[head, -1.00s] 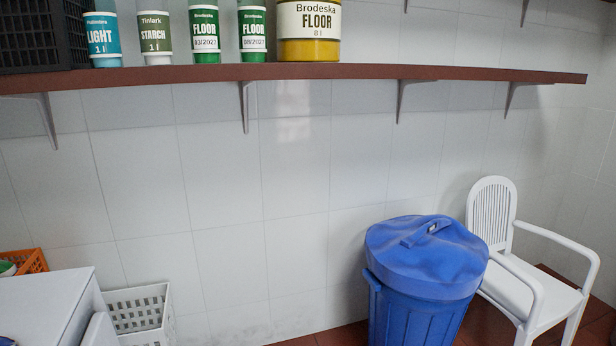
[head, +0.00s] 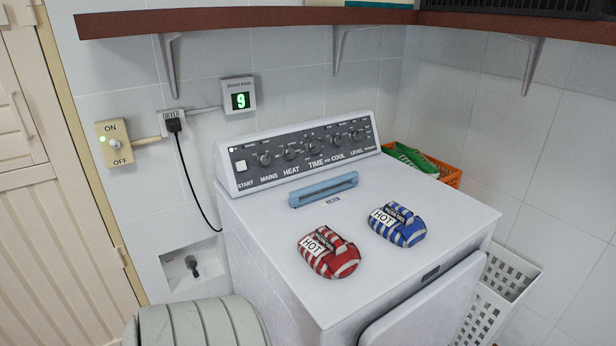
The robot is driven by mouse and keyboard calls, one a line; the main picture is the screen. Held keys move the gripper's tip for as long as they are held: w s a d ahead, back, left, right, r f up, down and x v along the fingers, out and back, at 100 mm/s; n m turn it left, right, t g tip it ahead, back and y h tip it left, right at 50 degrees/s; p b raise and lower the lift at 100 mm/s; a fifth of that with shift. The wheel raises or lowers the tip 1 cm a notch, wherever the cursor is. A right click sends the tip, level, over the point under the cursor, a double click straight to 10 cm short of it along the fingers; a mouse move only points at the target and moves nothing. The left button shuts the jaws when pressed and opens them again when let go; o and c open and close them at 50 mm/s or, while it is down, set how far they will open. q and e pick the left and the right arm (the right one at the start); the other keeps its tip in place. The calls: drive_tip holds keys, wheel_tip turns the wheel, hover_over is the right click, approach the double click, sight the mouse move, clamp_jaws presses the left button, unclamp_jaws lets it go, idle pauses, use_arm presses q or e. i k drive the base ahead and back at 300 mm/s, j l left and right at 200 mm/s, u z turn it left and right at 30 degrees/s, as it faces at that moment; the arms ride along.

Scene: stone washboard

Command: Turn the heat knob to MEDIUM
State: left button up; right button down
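The heat knob (head: 289,153) is a small dark knob on the black control panel of a white dryer-like machine (head: 240,225). It sits above the HEAT label, between the MAINS knob (head: 264,159) and the TIME knob (head: 311,146). Its pointer and the small setting marks around it are too small to read. Neither of my grippers is in view.
A red striped HOT bag (head: 328,252) and a blue striped one (head: 398,225) lie on the machine top, near a light-blue bar (head: 323,190). A wall switch (head: 114,143) and plug (head: 174,124) are left. A shelf (head: 240,18) runs above. A ribbed grey-green object (head: 197,322) stands front left.

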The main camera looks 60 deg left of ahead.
sight(287, 153)
drive_tip(key=j+u, duration=0.1)
drive_tip(key=u, duration=1.6)
